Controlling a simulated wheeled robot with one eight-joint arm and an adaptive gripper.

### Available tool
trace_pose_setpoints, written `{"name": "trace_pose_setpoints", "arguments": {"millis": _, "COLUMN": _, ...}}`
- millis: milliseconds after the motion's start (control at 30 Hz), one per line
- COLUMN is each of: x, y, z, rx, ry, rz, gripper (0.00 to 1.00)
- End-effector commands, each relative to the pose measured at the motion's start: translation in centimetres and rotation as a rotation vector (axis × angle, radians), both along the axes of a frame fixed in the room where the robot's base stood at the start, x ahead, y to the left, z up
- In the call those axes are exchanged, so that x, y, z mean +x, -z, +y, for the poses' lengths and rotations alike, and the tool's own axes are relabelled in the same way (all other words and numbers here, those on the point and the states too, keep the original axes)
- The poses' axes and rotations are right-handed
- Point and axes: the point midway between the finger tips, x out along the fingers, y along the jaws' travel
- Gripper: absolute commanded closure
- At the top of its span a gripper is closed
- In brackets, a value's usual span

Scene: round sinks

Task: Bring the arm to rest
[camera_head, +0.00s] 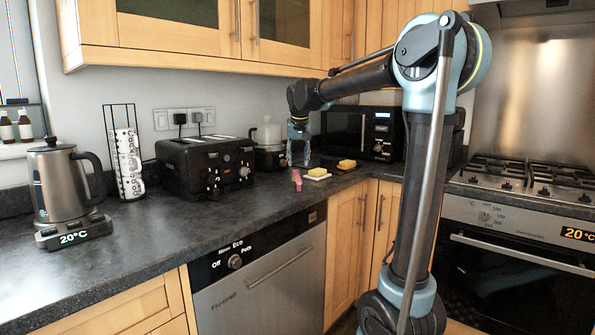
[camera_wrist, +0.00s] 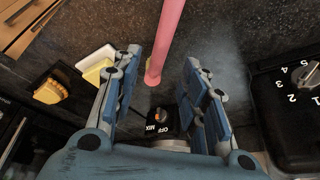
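My gripper (camera_head: 299,150) hangs above the back of the dark counter, near the corner. Its blue fingers (camera_wrist: 162,60) are spread apart in the wrist view, with a clear gap and nothing clasped. A pink object (camera_head: 297,180) is on the counter just below the gripper. In the wrist view it is a long pink rod (camera_wrist: 172,35), seen between and beyond the fingertips, apart from both. My arm is stretched out to the left from its tall column, with the elbow high.
A black toaster (camera_head: 205,165) and a mixer (camera_head: 267,135) stand left of the gripper. A yellow sponge on a white dish (camera_head: 317,176) and another yellow piece (camera_head: 346,164) lie right. A microwave (camera_head: 352,130) is behind; wall cupboards (camera_head: 200,35) hang above.

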Motion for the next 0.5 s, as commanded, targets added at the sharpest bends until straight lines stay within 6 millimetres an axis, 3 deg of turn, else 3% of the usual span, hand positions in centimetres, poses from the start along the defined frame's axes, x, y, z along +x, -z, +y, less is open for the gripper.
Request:
{"name": "trace_pose_setpoints", "arguments": {"millis": 100, "x": -0.5, "y": -1.4, "z": -0.1, "rx": 0.000, "ry": 0.000, "rz": 0.000, "gripper": 0.60}}
{"name": "trace_pose_setpoints", "arguments": {"millis": 300, "x": -1.2, "y": -2.2, "z": -0.6, "rx": -0.001, "ry": 0.001, "rz": 0.002, "gripper": 0.60}}
{"name": "trace_pose_setpoints", "arguments": {"millis": 500, "x": -4.6, "y": -0.7, "z": -4.5, "rx": -0.009, "ry": 0.016, "rz": 0.019, "gripper": 0.60}}
